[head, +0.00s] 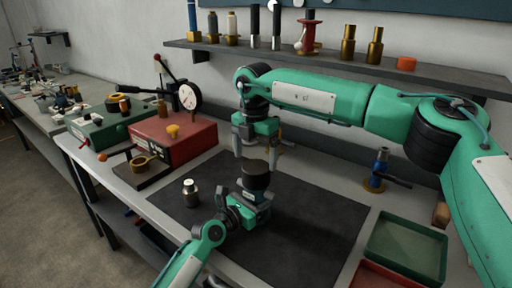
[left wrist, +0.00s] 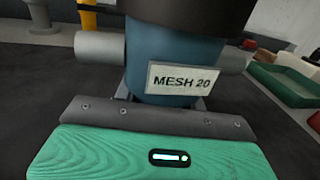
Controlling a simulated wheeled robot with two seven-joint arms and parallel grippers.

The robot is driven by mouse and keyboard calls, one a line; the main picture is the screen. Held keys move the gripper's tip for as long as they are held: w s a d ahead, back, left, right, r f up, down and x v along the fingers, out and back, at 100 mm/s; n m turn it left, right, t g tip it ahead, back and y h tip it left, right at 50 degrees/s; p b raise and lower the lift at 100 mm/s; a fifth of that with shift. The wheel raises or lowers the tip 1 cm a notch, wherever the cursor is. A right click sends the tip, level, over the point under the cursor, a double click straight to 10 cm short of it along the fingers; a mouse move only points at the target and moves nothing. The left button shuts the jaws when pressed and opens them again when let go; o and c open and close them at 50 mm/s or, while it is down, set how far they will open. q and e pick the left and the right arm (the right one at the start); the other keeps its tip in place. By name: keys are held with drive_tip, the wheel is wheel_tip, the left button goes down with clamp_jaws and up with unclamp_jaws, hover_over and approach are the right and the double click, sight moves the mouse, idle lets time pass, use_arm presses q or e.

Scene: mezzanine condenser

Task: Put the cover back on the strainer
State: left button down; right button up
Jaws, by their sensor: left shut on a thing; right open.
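The strainer stands on the dark mat (head: 310,222), with a blue body (left wrist: 165,60), a white MESH 20 label (left wrist: 184,79) and grey side stubs. A wide dark round piece (head: 256,177) tops the body and looks like the cover. It also shows at the top of the left wrist view (left wrist: 190,12). I cannot tell whether it is fully seated. My left gripper (head: 250,205) is shut on the strainer's body from the front. My right gripper (head: 257,150) is open just above the dark piece, pointing down, with its fingers apart.
A small dark bottle (head: 191,193) stands left on the mat. A red box (head: 175,143) with a gauge (head: 187,97) is behind it. A blue fitting (head: 378,168) stands at right, behind a green tray (head: 405,248). A shelf (head: 340,60) crosses behind my right arm. The mat's front right is clear.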

drive_tip(key=n, duration=0.4)
drive_tip(key=shift+r+n, duration=0.15)
drive_tip(key=shift+n, duration=0.25)
drive_tip(key=n, duration=0.4)
drive_tip(key=shift+r+n, duration=0.1)
drive_tip(key=shift+n, duration=0.2)
drive_tip(key=n, duration=0.6)
drive_tip(key=shift+r, duration=0.15)
drive_tip(key=n, duration=0.4)
drive_tip(key=shift+r+n, duration=0.1)
drive_tip(key=shift+n, duration=0.3)
drive_tip(key=n, duration=0.6)
drive_tip(key=shift+r, duration=0.15)
drive_tip(key=n, duration=0.4)
drive_tip(key=shift+n, duration=0.3)
drive_tip(key=n, duration=0.4)
drive_tip(key=shift+d+r+n, duration=0.1)
drive_tip(key=shift+r+n, duration=0.1)
drive_tip(key=shift+n, duration=0.1)
drive_tip(key=n, duration=0.4)
drive_tip(key=shift+w+r+n, duration=0.1)
drive_tip(key=shift+n, duration=0.3)
